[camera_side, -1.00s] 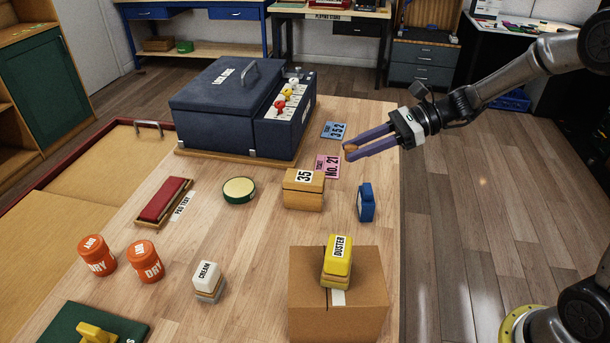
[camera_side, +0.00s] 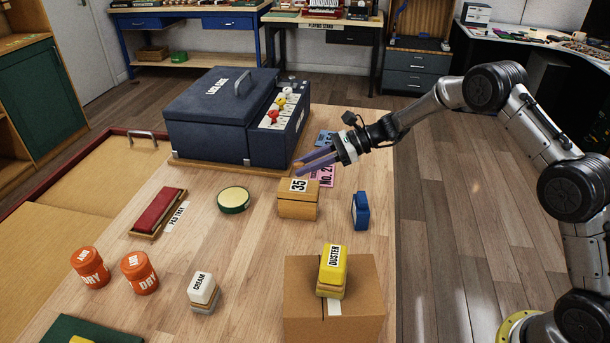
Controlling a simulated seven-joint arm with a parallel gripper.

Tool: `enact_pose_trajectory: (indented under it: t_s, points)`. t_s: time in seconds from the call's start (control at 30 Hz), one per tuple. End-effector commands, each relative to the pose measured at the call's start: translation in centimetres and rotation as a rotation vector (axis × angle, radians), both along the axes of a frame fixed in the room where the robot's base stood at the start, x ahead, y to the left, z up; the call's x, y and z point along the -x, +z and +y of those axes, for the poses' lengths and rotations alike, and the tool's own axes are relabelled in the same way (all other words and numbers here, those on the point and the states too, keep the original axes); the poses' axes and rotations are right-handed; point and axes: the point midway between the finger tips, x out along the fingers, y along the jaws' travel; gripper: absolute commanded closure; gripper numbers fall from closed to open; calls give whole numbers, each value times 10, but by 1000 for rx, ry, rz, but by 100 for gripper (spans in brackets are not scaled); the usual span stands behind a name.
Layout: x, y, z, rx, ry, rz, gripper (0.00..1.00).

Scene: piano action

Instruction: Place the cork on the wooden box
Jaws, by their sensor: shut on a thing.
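The wooden box (camera_side: 297,208) is a small light-brown block with a white "35" label, standing on the table right of centre. My gripper (camera_side: 299,166) reaches in from the right, its purple fingers pointing left, above and just behind the box in the picture. It is shut on the cork, a small brown piece that showed between the fingertips in the earlier frame. The cork is now mostly hidden by the fingers. The fingers appear apart from the box.
A pink card (camera_side: 321,177) lies behind the box, and a blue block (camera_side: 361,211) stands to its right. A dark blue case (camera_side: 215,125) stands behind left. A round tin (camera_side: 233,200) is left of the box. A cardboard box (camera_side: 300,300) with a yellow duster (camera_side: 334,266) is in front.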

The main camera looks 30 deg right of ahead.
Motion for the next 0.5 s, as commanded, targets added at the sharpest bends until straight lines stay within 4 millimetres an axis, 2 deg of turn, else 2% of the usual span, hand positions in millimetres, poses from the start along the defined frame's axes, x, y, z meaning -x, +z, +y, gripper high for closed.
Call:
enact_pose_trajectory:
  t_s: [0.23,0.5]
  points:
    - [-3,-32,1,0,0,3,100]
    - [-3,-34,1,0,0,0,100]
